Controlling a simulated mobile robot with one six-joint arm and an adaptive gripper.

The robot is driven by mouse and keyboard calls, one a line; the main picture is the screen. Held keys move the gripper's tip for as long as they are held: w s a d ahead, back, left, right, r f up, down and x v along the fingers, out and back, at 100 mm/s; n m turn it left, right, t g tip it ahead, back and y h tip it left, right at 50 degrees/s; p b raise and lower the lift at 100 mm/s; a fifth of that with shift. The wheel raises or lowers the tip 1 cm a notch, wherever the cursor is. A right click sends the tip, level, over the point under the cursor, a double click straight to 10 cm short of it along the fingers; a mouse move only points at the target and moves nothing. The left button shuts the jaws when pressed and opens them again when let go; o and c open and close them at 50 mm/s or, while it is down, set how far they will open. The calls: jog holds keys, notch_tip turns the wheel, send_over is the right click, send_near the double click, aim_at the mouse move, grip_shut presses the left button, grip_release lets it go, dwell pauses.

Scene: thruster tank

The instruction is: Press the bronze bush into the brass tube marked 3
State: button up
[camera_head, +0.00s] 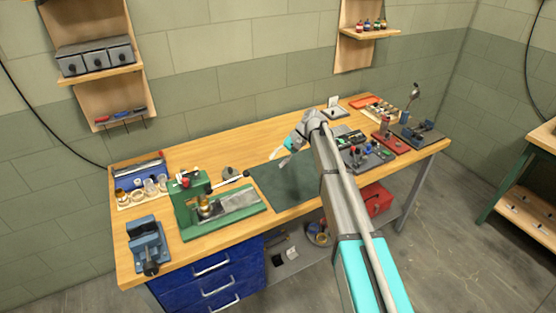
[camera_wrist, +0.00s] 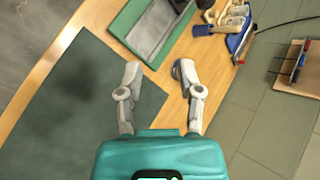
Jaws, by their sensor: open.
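On the left of the bench, a green press-like fixture (camera_head: 182,214) with a grey bed holds a brass-coloured round part (camera_head: 205,208). The fixture's green tray-like end (camera_wrist: 128,17) shows at the top of the wrist view. Behind it, a pale rack (camera_head: 128,203) holds several small round parts, some brass or bronze coloured (camera_head: 121,195). The parts are too small for me to read a 3 or pick out the bronze bush. My gripper (camera_head: 281,156) is open and empty above the bench, right of the fixture. In the wrist view my gripper (camera_wrist: 158,70) spans the mat edge and bare wood.
A dark green mat (camera_head: 285,188) lies mid-bench under my arm. A blue vise (camera_head: 148,247) stands at the front left corner. Red and grey trays with tools (camera_head: 366,158) crowd the right side. A wall shelf (camera_head: 100,74) hangs at the back left.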

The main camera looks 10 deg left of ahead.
jog(key=shift+s+a+r, duration=0.1)
jog(key=shift+a+r, duration=0.05)
jog(key=c, duration=0.4)
jog(key=shift+s+a+r+p, duration=0.15)
jog(key=shift+a+r+p, duration=0.05)
jog(key=shift+p, duration=0.35)
grip_shut()
jog(key=s+a+r+m+t+h+p, duration=0.3)
jog(key=s+a+r+m+p, duration=0.1)
jog(key=r+p, duration=0.3)
jog(key=s+a+r+m+t+h+p, duration=0.4)
jog(key=s+r+m+p, duration=0.1)
jog(key=p, duration=0.6)
jog(key=shift+s+a+r+m, duration=0.2)
jog(key=shift+a+r+m, duration=0.05)
jog(key=shift+r+m, duration=0.65)
